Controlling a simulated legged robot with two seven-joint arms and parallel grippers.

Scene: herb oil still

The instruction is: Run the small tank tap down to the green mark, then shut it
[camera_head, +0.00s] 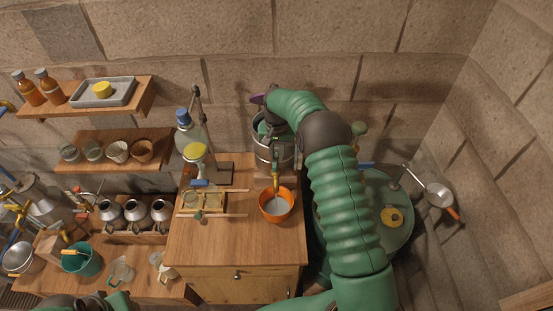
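The small metal tank (270,155) stands at the back of the wooden cabinet, partly hidden by my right arm. Its brass tap (277,181) points down over an orange bowl (277,206), which holds pale liquid. I cannot tell whether liquid is flowing, and I cannot make out the green mark. My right arm reaches up from the lower right and bends over to the tank. My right gripper (272,127) is at the tank's upper part, above the tap; its fingers are too small and covered to read. My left gripper does not show; only green arm parts show at the bottom edge.
A blue-capped glass bottle (190,140) and a wooden rack (212,203) stand left of the bowl. A big green round vessel (370,220) is on the right, behind my arm. A ladle (438,197) hangs at the right wall. The cabinet's front top (230,245) is clear.

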